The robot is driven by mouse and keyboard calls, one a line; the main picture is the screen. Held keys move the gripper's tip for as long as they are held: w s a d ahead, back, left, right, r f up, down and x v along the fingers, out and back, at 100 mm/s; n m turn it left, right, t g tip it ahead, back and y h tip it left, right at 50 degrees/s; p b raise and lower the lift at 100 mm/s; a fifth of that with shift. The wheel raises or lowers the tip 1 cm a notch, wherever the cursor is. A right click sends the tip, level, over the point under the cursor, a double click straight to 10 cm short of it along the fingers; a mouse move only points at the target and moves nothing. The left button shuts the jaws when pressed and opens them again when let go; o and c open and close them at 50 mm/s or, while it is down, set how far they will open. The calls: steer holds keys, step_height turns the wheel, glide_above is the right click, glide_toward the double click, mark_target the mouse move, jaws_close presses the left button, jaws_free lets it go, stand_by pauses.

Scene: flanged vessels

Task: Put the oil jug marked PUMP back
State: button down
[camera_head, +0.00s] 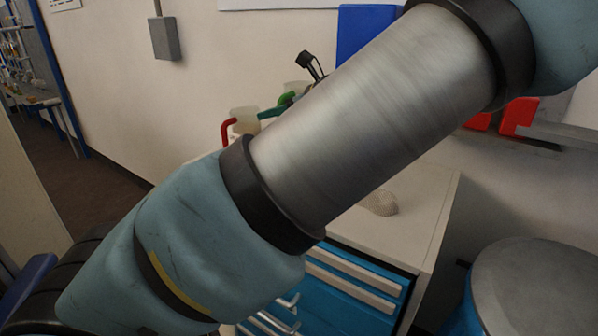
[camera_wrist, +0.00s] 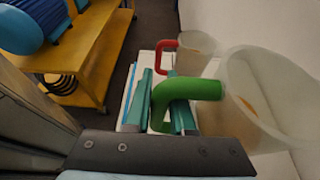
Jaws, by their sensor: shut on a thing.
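My gripper (camera_wrist: 160,105) has teal fingers, closed on the green handle (camera_wrist: 190,90) of a translucent jug (camera_wrist: 255,95). The jug body fills the right of the wrist view. In the head view my arm hides most of this jug, and only a bit of its green handle (camera_head: 286,98) shows beside a teal finger. A second translucent jug (camera_wrist: 196,52) with a red handle stands beyond it; it also shows in the head view (camera_head: 244,121). No PUMP marking is readable on either jug. I cannot tell whether the held jug touches the cabinet top.
A blue-drawered cabinet with a pale top (camera_head: 420,215) stands under my arm, with a small grey lump (camera_head: 380,203) on it. A large round-lidded drum (camera_head: 540,285) is at the lower right. A yellow cart (camera_wrist: 95,45) stands at left in the wrist view. A wall is behind.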

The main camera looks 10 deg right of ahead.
step_height(320, 180, down, 10)
steer(key=p, duration=0.3)
steer(key=shift+r, duration=0.25)
steer(key=c, duration=0.8)
jaws_free()
steer(key=shift+f, duration=0.15)
steer(key=shift+o, duration=0.2)
steer(key=shift+f+b, duration=0.2)
steer(key=shift+b, duration=0.3)
steer(key=b+v, duration=0.3)
steer(key=v, duration=0.8)
steer(key=shift+d+f, duration=0.2)
steer(key=shift+d, duration=0.05)
steer(key=shift+w, duration=0.1)
